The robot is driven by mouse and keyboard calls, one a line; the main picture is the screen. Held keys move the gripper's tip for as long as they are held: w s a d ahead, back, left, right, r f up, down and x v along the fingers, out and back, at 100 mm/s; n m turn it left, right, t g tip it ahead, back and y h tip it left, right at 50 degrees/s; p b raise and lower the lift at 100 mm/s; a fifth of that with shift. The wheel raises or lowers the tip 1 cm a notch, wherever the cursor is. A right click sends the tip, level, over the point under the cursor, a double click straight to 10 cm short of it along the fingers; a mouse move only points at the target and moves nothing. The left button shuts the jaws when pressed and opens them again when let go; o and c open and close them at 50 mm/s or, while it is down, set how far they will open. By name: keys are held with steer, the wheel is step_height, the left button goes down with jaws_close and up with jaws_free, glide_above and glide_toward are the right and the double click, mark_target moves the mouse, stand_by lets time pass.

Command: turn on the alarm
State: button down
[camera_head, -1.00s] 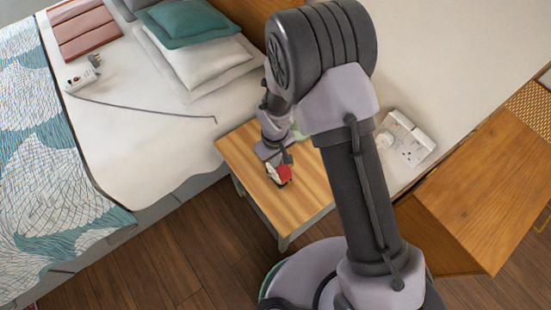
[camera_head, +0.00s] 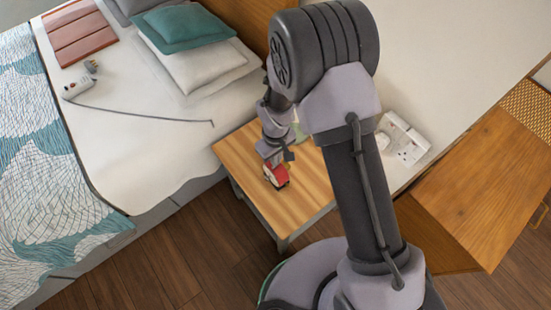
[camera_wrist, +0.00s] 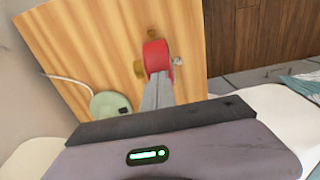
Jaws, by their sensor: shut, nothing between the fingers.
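The red alarm clock (camera_head: 280,179) stands on the wooden bedside table (camera_head: 301,196). In the wrist view the red clock (camera_wrist: 155,56) shows from above, with small brass-coloured parts beside it and a small silvery knob on its right side. My gripper (camera_head: 271,162) is just above the clock in the head view, pointing down. In the wrist view my gripper (camera_wrist: 160,78) is shut and empty, with its fingertips at the clock's near edge. I cannot tell whether they touch it. The clock's face is mostly hidden.
A pale green round device (camera_wrist: 109,105) with a white cable lies on the tabletop. The bed (camera_head: 150,150) is left of the table, with a power strip (camera_head: 76,88) and cord on it.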

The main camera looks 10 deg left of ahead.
steer(key=s+a+r+p, duration=0.1)
steer(key=r+p, duration=0.1)
steer(key=r, duration=0.4)
steer(key=s+a+r+p, duration=0.1)
steer(key=s+r+p, duration=0.1)
steer(key=r, duration=0.4)
steer(key=shift+a+r+p, duration=0.25)
steer(key=shift+a+p, duration=0.05)
steer(key=shift+a, duration=0.05)
steer(key=shift+s, duration=0.1)
